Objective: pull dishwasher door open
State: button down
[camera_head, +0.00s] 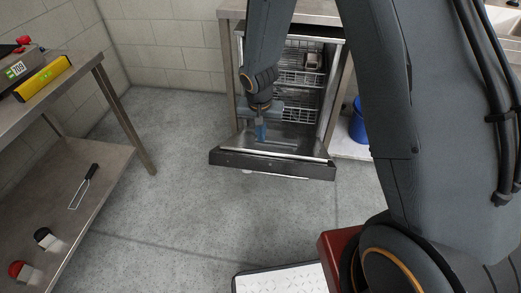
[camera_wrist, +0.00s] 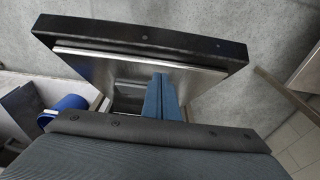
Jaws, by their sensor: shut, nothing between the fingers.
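The dishwasher (camera_head: 238,70) stands under a steel counter at the back, with wire racks (camera_head: 300,85) visible inside. Its door (camera_head: 272,166) is swung down and out, with the dark front edge toward me; it also shows in the wrist view (camera_wrist: 145,37). My gripper (camera_head: 261,132) is shut and empty, pointing down over the door's inner face. In the wrist view its blue fingers (camera_wrist: 161,95) are together in front of the door's inner side. I cannot tell whether the fingertips touch the door.
A steel table (camera_head: 118,105) with a lower shelf stands at the left, holding a yellow item (camera_head: 43,77) and several tools. A blue bucket (camera_head: 357,122) stands right of the dishwasher. The grey floor (camera_head: 185,215) before the door is clear.

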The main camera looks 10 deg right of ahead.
jog(key=b, duration=0.1)
send_over(261, 157)
jog(key=f, duration=0.4)
jog(key=shift+w+f, duration=0.2)
jog(key=shift+w, duration=0.15)
jog(key=shift+s+f, duration=0.15)
jog(key=shift+f, duration=0.15)
jog(key=shift+s+a+f+b, duration=0.15)
jog(key=shift+s+f+b, duration=0.2)
jog(key=shift+b, duration=0.15)
jog(key=shift+f, duration=0.1)
